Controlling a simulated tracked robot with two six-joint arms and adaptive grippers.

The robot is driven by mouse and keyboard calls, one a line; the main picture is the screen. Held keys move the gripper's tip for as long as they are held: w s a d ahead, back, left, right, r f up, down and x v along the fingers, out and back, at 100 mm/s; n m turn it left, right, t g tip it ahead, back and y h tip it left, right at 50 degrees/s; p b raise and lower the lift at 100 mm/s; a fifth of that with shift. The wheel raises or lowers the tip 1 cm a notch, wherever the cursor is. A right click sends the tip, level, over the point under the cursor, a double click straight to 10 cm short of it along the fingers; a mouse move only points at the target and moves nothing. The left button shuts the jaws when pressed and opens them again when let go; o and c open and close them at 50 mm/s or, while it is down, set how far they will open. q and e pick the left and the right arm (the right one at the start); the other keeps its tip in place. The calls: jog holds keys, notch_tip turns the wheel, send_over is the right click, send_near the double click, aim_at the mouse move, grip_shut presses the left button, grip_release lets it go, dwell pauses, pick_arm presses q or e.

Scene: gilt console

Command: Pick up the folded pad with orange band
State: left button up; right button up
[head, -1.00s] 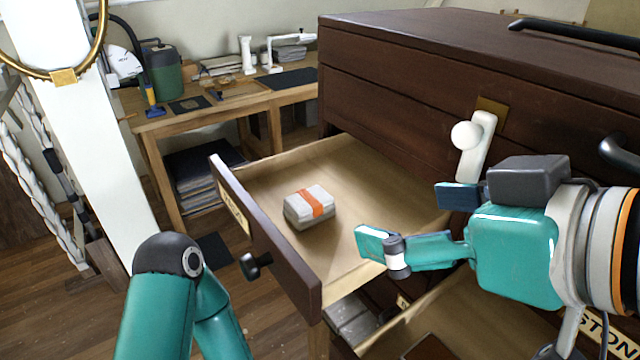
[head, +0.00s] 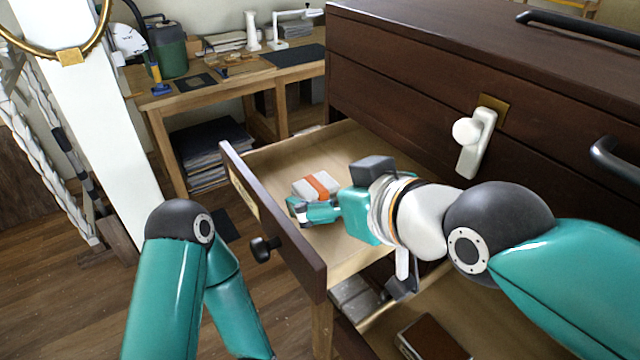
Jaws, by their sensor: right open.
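The folded pad with orange band (head: 312,185) is a light grey pad lying in the open upper drawer (head: 364,247) of the dark cabinet. My right gripper (head: 305,207) is inside the drawer, at the near side of the pad, and covers part of its lower right. It is open; I cannot tell whether a finger touches the pad. Part of the jaws is hidden behind the gripper body. My left arm shows at the lower left, but its gripper is not in view.
The drawer's dark front panel (head: 271,222) with a black knob (head: 264,249) stands left of my right gripper. A lower open drawer holds a brown box (head: 432,340). A white handle (head: 474,140) hangs on the cabinet front. A wooden workbench (head: 215,90) stands behind.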

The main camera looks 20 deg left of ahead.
jog(key=shift+x, duration=1.3)
jog(key=shift+s, duration=0.1)
jog(key=c, duration=1)
jog(key=shift+o, duration=0.2)
jog(key=shift+r, duration=0.2)
notch_tip(320, 180, up, 15)
jog(key=p, duration=0.1)
notch_tip(320, 180, up, 13)
jog(key=p, duration=0.5)
send_over(319, 188)
jog(key=shift+f, duration=0.15)
